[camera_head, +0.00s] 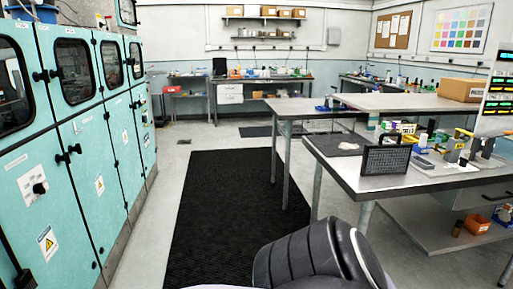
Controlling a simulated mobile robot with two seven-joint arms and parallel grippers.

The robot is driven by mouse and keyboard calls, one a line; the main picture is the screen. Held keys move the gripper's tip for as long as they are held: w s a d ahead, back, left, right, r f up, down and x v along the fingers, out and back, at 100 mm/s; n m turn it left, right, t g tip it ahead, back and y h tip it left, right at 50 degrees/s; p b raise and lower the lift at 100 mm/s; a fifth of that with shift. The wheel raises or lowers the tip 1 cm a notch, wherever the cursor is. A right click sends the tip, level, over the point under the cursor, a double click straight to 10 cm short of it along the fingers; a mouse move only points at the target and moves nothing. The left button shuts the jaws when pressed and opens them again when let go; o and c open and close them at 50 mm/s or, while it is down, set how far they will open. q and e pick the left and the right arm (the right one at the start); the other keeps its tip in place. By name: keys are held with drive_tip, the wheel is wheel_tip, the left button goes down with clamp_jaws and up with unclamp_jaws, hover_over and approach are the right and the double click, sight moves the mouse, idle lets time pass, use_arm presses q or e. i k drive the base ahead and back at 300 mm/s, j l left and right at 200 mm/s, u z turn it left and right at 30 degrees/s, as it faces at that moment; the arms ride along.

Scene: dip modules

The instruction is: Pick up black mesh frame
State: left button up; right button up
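The black mesh frame (386,160) stands upright near the front left edge of the metal-topped table (425,184) at the right of the head view. A dark grey and black rounded shape at the bottom middle looks like part of my own arm. It is below and to the left of the frame and apart from it in the picture. Neither of my grippers shows.
A dark mat (350,144) lies behind the mesh frame, with small tools and bottles to the right. A cardboard box (462,90) sits farther back. Teal cabinets (82,150) line the left. The black floor mat (232,215) between is clear.

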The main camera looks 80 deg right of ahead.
sight(380, 159)
drive_tip(key=z, duration=3.5)
drive_tip(key=i+l+u, duration=0.1)
drive_tip(key=i+l, duration=0.15)
drive_tip(key=i+l+u, duration=0.1)
drive_tip(key=i+l, duration=0.15)
drive_tip(key=l, duration=0.2)
drive_tip(key=i+l+u, duration=0.1)
drive_tip(key=i+l, duration=0.15)
drive_tip(key=i+l+u, duration=0.1)
drive_tip(key=i+l, duration=0.15)
drive_tip(key=l, duration=0.25)
drive_tip(key=i+l+u, duration=0.1)
drive_tip(key=l, duration=0.3)
drive_tip(key=i+l+u, duration=0.1)
drive_tip(key=i+l, duration=0.2)
drive_tip(key=l, duration=0.15)
